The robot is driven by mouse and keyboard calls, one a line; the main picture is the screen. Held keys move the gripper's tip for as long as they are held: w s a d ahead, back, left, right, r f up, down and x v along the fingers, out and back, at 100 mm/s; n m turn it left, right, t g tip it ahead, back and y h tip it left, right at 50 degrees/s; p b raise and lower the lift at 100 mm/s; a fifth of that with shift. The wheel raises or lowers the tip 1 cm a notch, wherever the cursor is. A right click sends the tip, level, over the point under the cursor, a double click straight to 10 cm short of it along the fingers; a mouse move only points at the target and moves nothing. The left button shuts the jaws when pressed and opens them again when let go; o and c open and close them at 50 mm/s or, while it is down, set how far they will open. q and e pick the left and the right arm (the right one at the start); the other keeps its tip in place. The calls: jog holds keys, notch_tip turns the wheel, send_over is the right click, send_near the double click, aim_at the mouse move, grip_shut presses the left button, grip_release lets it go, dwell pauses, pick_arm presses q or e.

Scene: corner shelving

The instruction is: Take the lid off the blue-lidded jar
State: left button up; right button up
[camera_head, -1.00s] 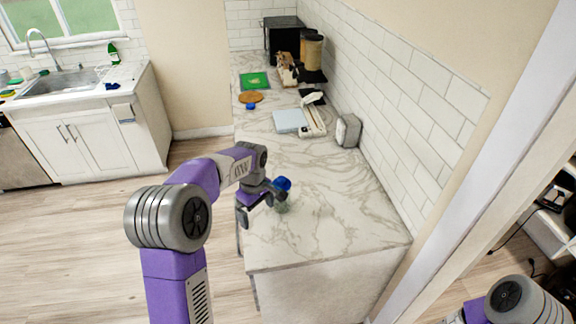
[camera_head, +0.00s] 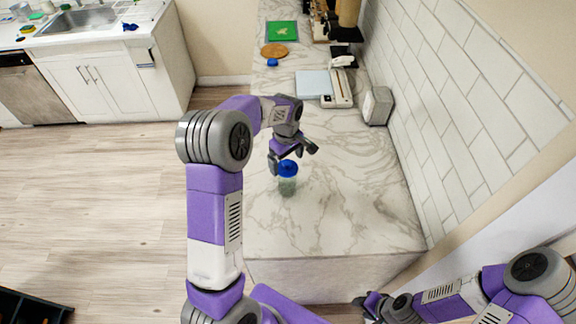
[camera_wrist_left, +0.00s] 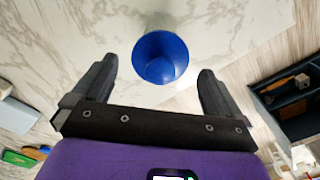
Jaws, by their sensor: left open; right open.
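The jar (camera_head: 287,187) stands upright on the marble counter, clear-sided, with its blue lid (camera_head: 288,168) on top. My left gripper (camera_head: 293,157) is open just behind and above the lid, with its fingers spread to either side. In the left wrist view the blue lid (camera_wrist_left: 160,57) shows between the fingertips, with a gap on each side. The jar's body is faint there above the lid. My right gripper (camera_head: 371,304) is low at the bottom right of the head view, empty and away from the jar.
The marble counter (camera_head: 340,215) is clear around the jar. Farther back are a small blue item (camera_head: 272,62), a round wooden board (camera_head: 274,50), a green board (camera_head: 282,31), a light blue board (camera_head: 312,84) and a grey box-like object (camera_head: 377,106). A tiled wall (camera_head: 440,110) borders the right side.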

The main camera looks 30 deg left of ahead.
pick_arm(q)
jog(key=shift+s+f, duration=0.1)
jog(key=shift+f, duration=0.85)
jog(key=c, duration=1)
jog(key=shift+r, duration=0.1)
jog(key=shift+c, duration=0.2)
